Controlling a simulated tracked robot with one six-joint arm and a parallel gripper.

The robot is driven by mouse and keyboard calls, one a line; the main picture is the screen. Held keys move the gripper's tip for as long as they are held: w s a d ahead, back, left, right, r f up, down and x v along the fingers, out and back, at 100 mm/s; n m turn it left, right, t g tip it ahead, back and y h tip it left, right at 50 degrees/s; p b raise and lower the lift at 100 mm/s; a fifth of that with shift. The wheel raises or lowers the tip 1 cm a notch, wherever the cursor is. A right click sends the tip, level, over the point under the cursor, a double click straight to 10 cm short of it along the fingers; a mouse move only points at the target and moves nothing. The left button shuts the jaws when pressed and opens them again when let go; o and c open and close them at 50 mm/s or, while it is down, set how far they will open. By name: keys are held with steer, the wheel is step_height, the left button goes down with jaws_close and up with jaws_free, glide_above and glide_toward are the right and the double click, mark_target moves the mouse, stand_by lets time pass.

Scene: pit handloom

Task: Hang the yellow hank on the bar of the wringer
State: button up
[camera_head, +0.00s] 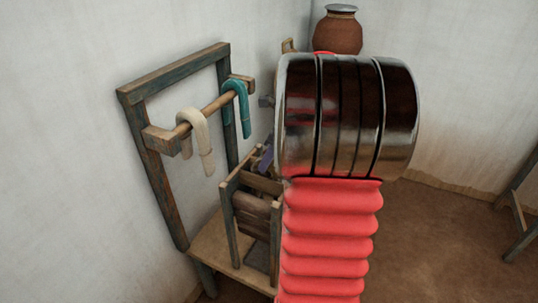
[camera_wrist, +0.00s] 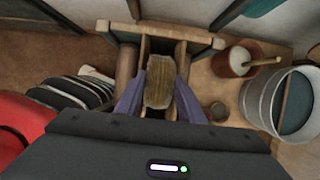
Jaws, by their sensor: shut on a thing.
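My gripper (camera_wrist: 161,85), with purple fingers, is shut on a dull yellow-brown hank (camera_wrist: 160,72). The hank lies between the fingers in the wrist view, over a wooden stand with brown cylindrical parts. That stand, seemingly the wringer (camera_wrist: 190,35), also shows in the head view as a small wooden frame (camera_head: 230,222), partly hidden by my arm. A purple part of my gripper (camera_head: 265,160) shows just above it there. The hank is hidden in the head view. I cannot tell whether the hank touches the stand.
A taller wooden frame (camera_head: 160,80) stands by the wall, its bar carrying a cream hank (camera_head: 197,140) and a teal hank (camera_head: 241,105). A red-brown pot with a stick (camera_wrist: 232,58), a small cup (camera_wrist: 218,112) and a grey bucket (camera_wrist: 258,100) are to the right in the wrist view.

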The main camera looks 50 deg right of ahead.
steer(key=shift+d, duration=0.1)
steer(key=o, duration=1.1)
steer(key=shift+f, duration=0.1)
steer(key=o, duration=0.4)
steer(key=shift+c, duration=0.2)
steer(key=shift+r, duration=3.05)
